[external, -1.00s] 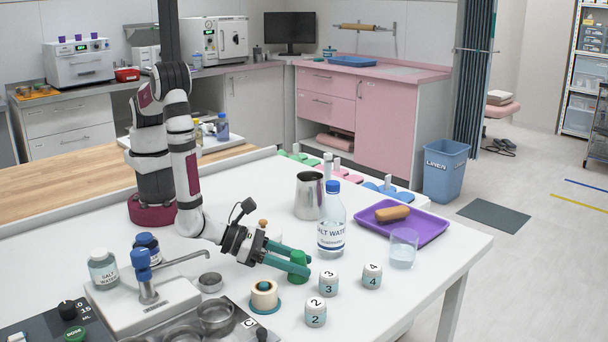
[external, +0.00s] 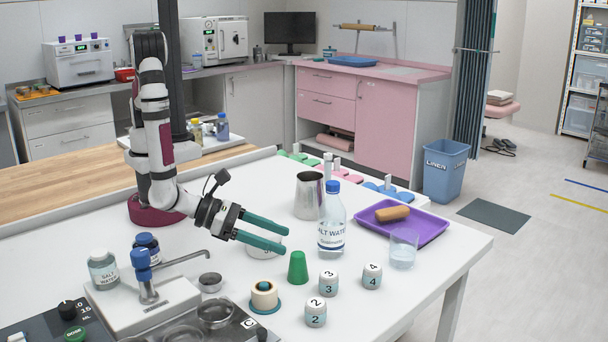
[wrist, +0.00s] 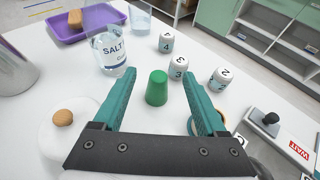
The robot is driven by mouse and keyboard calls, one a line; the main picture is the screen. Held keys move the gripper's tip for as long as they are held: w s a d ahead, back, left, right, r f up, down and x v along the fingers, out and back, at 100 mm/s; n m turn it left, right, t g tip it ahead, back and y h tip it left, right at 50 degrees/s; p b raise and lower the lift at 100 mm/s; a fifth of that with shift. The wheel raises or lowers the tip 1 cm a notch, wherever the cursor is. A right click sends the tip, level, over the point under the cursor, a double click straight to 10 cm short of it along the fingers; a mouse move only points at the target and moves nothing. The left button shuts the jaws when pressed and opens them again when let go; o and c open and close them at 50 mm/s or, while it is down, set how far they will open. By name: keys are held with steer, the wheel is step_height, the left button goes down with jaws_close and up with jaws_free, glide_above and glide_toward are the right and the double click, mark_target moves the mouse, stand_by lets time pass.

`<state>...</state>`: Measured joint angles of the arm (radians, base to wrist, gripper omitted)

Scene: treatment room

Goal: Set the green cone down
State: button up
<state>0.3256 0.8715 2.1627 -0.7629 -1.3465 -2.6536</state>
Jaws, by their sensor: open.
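The green cone (external: 298,267) stands upright on the white table (external: 400,310), narrow end up, in front of the salt water bottle (external: 332,225). In the wrist view the cone (wrist: 157,88) shows beyond and between my open fingertips, touching neither. My gripper (external: 285,233) is open and empty, raised above the table, up and to the left of the cone in the external view. Its teal fingers also show wide apart in the wrist view (wrist: 160,95).
Numbered white blocks (external: 328,282) stand right of the cone, and a tape roll (external: 264,296) lies left of it. A metal jug (external: 309,196), a glass (external: 403,248) and a purple tray (external: 430,229) stand behind. A round white jar (wrist: 69,135) with a tan knob is close to the left finger.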

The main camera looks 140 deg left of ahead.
steer(key=s+d+r+m+g+h, duration=0.15)
steer(key=d+r+m+h, duration=0.4)
steer(key=m, duration=0.65)
steer(key=s+d+r+m+g+h, duration=0.1)
steer(key=s+d+r+m+h, duration=0.35)
steer(key=m, duration=0.85)
steer(key=s+a+r+m+g, duration=0.1)
steer(key=s+a+m+g, duration=0.1)
steer(key=s+m, duration=0.6)
steer(key=s+a+r+m+g+y, duration=0.1)
steer(key=s+a+r+m+g, duration=0.1)
steer(key=s+m, duration=0.7)
steer(key=s+a+r+m+g+y, duration=0.1)
steer(key=s+a+m+g, duration=0.2)
steer(key=s+m, duration=0.5)
steer(key=shift+s+a+r, duration=0.2)
steer(key=shift+a+r, duration=0.15)
steer(key=shift+a, duration=0.55)
steer(key=shift+g, duration=0.25)
